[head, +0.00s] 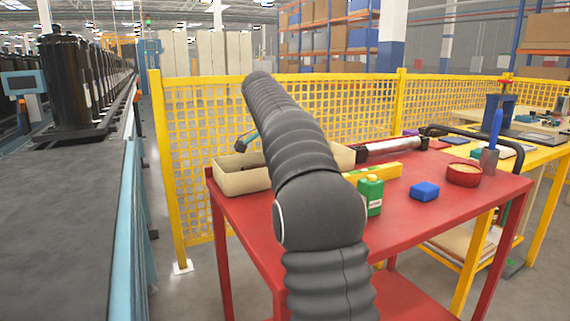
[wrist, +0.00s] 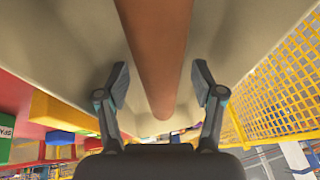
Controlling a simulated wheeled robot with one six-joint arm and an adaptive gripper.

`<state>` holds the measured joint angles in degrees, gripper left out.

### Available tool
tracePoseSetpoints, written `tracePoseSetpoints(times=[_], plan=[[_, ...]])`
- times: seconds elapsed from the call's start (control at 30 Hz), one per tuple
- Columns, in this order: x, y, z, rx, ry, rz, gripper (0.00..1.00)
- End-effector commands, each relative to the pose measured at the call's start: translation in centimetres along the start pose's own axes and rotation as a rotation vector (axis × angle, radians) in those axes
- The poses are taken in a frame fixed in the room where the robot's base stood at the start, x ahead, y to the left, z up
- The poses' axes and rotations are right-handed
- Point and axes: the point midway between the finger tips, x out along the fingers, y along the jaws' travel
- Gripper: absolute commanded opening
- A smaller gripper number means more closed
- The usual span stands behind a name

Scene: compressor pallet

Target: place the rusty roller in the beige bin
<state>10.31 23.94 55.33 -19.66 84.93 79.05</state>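The rusty roller (wrist: 158,60) is a reddish-brown rod in the wrist view, running from the top edge down between my fingers. The beige bin (wrist: 70,60) fills the background on both sides of it. My gripper (wrist: 160,86) is open, with a gap between each finger and the roller. In the head view the beige bin (head: 240,181) sits on the left end of the red table, partly hidden by my arm. My gripper (head: 247,141) shows only partly above it. The roller is hidden there. I cannot tell whether it rests on the bin floor.
On the red table (head: 425,215) stand a green bottle (head: 371,195), a blue block (head: 425,191), a red round tin (head: 464,174), a yellow bar (head: 383,170) and a silver cylinder (head: 392,147). A yellow mesh fence (head: 205,120) runs close behind. A conveyor (head: 65,220) is at left.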

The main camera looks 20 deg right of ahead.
Motion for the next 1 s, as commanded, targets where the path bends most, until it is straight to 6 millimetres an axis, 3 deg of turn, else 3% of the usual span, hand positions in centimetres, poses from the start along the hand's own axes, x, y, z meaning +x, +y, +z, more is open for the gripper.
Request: tracePoseSetpoints(times=[0.27,0.7,1.0], plan=[[-1.3,-0.1,-0.1,0.0,0.001,-0.003,0.68],[-9.7,-0.2,-0.2,0.0,0.0,-0.003,0.68],[-12.0,-0.1,-0.1,0.0,0.0,0.0,0.68]])
